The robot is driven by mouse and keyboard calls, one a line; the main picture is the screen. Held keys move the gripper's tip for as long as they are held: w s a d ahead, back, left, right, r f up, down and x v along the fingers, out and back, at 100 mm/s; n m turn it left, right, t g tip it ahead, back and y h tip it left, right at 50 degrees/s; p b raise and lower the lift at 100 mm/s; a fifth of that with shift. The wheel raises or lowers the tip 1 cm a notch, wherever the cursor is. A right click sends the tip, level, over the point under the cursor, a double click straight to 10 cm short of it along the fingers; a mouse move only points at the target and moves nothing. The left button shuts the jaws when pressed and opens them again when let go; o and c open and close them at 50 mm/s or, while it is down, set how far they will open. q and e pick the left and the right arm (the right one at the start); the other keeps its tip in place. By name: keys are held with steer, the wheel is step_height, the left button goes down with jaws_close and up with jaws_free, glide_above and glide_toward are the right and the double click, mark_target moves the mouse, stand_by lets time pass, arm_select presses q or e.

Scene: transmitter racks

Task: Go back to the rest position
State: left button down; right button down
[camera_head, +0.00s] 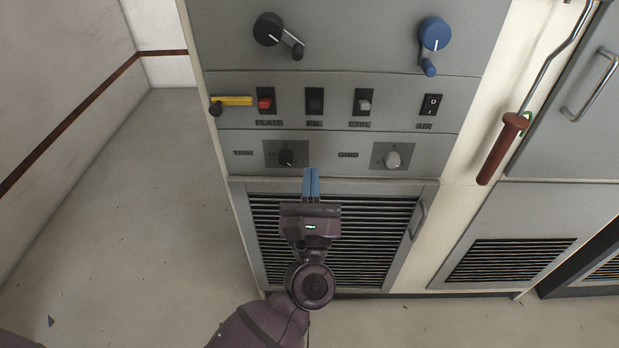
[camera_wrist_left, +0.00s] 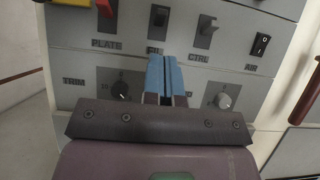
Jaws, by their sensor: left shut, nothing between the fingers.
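In the left wrist view the fingers (camera_wrist_left: 165,80) point at the panel between a black knob (camera_wrist_left: 119,91) labelled TRIM and a light grey knob (camera_wrist_left: 223,101). I cannot tell whether the fingertips touch the panel. My right gripper is not in view.
Switches line the panel, with a red one (camera_head: 265,103) at PLATE and a black rocker (camera_head: 431,104) at AIR. Black (camera_head: 268,29) and blue (camera_head: 435,34) cranks sit above. A red-handled lever (camera_head: 502,147) hangs at right. A louvred door (camera_head: 375,240) is below. The floor (camera_head: 150,220) at left is clear.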

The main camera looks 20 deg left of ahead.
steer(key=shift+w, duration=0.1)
